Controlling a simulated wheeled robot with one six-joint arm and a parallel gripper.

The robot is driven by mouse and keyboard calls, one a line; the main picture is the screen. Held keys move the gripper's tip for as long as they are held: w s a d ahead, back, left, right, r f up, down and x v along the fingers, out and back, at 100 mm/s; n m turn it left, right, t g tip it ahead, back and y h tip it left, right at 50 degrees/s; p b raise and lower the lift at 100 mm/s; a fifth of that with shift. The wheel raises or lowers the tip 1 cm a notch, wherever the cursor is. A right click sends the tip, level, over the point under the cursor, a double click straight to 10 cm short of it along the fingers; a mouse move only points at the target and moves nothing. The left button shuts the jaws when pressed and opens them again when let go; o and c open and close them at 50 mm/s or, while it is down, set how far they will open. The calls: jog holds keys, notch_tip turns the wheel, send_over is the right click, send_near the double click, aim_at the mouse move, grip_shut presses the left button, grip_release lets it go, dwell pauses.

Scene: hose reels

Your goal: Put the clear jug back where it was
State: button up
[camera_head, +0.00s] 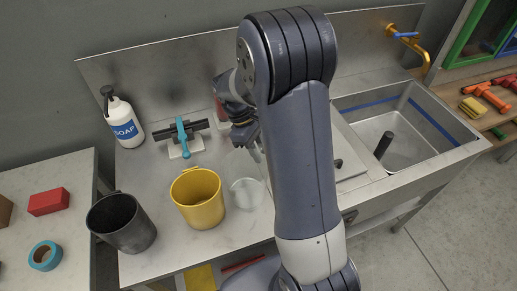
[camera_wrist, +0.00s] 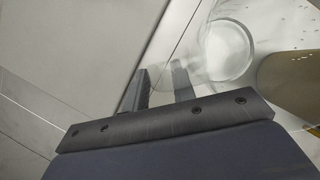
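The clear jug (camera_head: 247,192) is see-through and faint. It is upright in the head view, just right of the yellow jug (camera_head: 198,196); I cannot tell whether its base touches the counter. In the wrist view its round outline (camera_wrist: 228,52) shows beyond my fingers. My gripper (camera_head: 251,144) is at the jug's far side, partly hidden by my arm. In the wrist view its two dark fingers (camera_wrist: 161,88) have a narrow gap between them. The right finger looks hazy, as if seen through the clear wall. I cannot make out the handle or whether the fingers hold it.
A dark jug (camera_head: 122,224) stands left of the yellow one. Behind are a soap bottle (camera_head: 122,120) and a teal-handled tool (camera_head: 183,138). A sink (camera_head: 405,130) with an orange tap (camera_head: 409,40) is on the right. Bare counter (camera_head: 155,180) lies behind the jugs.

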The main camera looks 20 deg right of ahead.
jog(key=shift+o, duration=0.4)
jog(key=shift+r, duration=0.15)
jog(key=v, duration=1.2)
jog(key=shift+b, duration=0.3)
jog(key=shift+a, duration=0.1)
